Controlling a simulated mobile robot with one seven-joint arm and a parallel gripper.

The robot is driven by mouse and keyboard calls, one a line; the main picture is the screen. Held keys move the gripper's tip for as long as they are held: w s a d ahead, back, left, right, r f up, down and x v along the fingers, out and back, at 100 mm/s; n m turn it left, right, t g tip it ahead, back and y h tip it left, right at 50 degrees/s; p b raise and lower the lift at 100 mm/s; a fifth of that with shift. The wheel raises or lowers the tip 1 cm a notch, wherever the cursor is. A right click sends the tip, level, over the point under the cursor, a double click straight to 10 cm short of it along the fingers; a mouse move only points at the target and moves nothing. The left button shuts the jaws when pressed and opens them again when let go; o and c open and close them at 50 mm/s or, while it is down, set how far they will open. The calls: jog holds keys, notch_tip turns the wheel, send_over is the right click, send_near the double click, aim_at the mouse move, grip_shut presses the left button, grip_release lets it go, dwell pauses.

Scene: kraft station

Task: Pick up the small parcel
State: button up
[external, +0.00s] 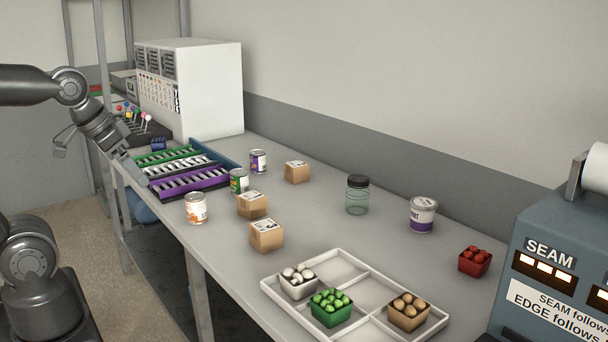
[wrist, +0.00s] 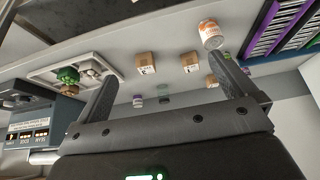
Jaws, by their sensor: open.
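Three brown cardboard parcels with white labels stand on the grey table. In the external view, a front parcel (external: 266,236) and a middle parcel (external: 252,206) stand close together; a back parcel (external: 297,172) looks smallest, though it is farther off. In the wrist view, which is turned upside down, the parcels show as the front one (wrist: 146,64), the middle one (wrist: 190,62) and the back one (wrist: 212,81). My gripper (wrist: 166,72) is open and empty, its fingers spread wide. It is well away from the parcels, at the table's left in the external view.
Cans surround the parcels: an orange one (external: 196,208), a green one (external: 239,181) and a purple one (external: 258,161). A white divided tray (external: 344,254) with small baskets lies at the front. A glass jar (external: 357,196) stands at right. Coloured racks (external: 188,183) lie at left.

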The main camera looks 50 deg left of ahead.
jog(key=c, duration=0.4)
jog(key=shift+c, duration=0.2)
jog(key=n+g, duration=0.1)
send_over(256, 194)
jog(key=s, duration=0.4)
jog(key=shift+y, duration=0.3)
jog(key=f, duration=1)
jog(key=shift+d, duration=0.2)
jog(key=shift+w+f, duration=0.15)
jog(key=shift+f, duration=0.2)
jog(key=x, duration=1)
jog(key=shift+w+f, duration=0.15)
jog(key=shift+w, duration=0.05)
